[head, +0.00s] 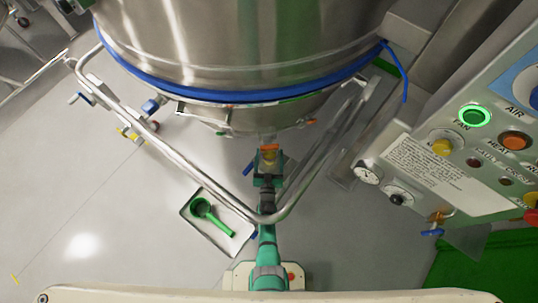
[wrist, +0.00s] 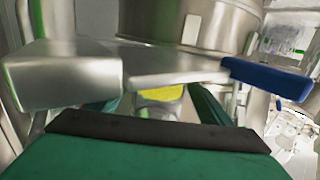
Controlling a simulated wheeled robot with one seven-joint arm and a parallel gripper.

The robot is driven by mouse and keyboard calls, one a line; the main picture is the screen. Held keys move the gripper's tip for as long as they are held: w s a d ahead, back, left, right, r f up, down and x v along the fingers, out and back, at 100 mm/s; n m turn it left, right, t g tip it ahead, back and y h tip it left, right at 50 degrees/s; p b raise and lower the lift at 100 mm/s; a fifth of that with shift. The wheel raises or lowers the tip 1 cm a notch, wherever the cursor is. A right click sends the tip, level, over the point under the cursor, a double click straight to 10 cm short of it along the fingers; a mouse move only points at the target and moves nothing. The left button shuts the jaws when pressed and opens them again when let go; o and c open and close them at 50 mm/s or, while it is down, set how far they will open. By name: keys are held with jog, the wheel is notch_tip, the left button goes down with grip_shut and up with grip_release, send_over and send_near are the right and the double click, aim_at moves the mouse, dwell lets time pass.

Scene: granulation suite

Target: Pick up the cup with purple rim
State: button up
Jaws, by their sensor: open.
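I see no cup with a purple rim in either view. My gripper (head: 268,155) is open under the lower edge of the large steel vessel (head: 230,50), inside the bent tube frame. In the wrist view its two dark green fingers stand apart, with a yellow thing (wrist: 162,93) showing between or beyond them. A steel handle or bar (wrist: 170,66) crosses in front and hides part of the fingers. I cannot tell whether they touch it.
A bent steel tube frame (head: 300,185) surrounds my arm. A tray (head: 240,242) with a green scoop (head: 203,208) lies to its left. A control panel (head: 440,165) stands at right. A blue lever (wrist: 265,77) sticks out near the gripper.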

jog(key=shift+a, duration=0.15)
jog(key=shift+s+a, duration=0.1)
jog(key=c, duration=1)
jog(key=shift+d, duration=0.5)
jog(key=shift+c, duration=1.4)
jog(key=shift+s+a, duration=0.1)
jog(key=shift+a+r, duration=0.15)
jog(key=shift+r, duration=0.15)
